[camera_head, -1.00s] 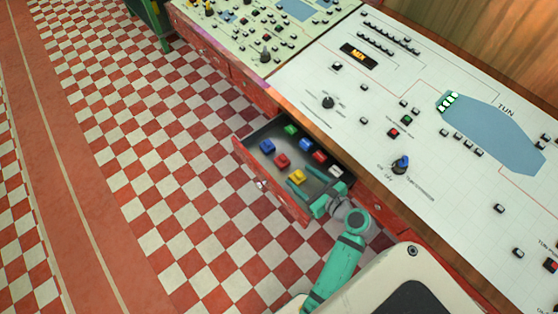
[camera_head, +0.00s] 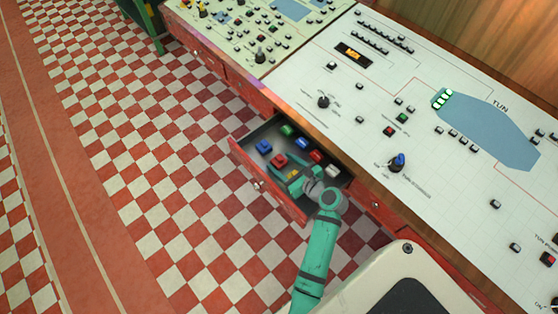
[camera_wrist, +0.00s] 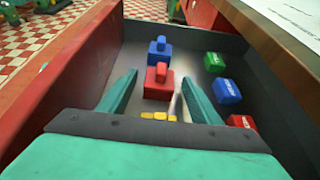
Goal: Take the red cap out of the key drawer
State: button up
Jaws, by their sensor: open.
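The key drawer (camera_head: 243,158) is pulled open, with several coloured caps on its grey floor. A red cap (camera_head: 279,160) with a raised grip sits left of the middle; in the wrist view this red cap (camera_wrist: 157,88) is straight ahead. My gripper (camera_head: 284,171) is open inside the drawer, just short of it. In the wrist view my gripper (camera_wrist: 158,76) has its fingers spread to the left and right of the red cap, with gaps on both sides. I cannot tell the fingertip height exactly. Another red cap (camera_wrist: 241,122) with white lettering lies at the right.
A blue cap (camera_wrist: 159,50) stands just behind the red one. A green cap (camera_wrist: 214,62) and a second blue cap (camera_wrist: 226,90) line the right side. A yellow cap (camera_wrist: 158,116) is partly hidden by my gripper. The console top (camera_head: 330,125) overhangs the drawer's right side.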

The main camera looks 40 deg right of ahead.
jog(key=shift+w+f, duration=0.2)
jog(key=shift+w, duration=0.15)
jog(key=c, duration=1.1)
jog(key=shift+r, duration=0.15)
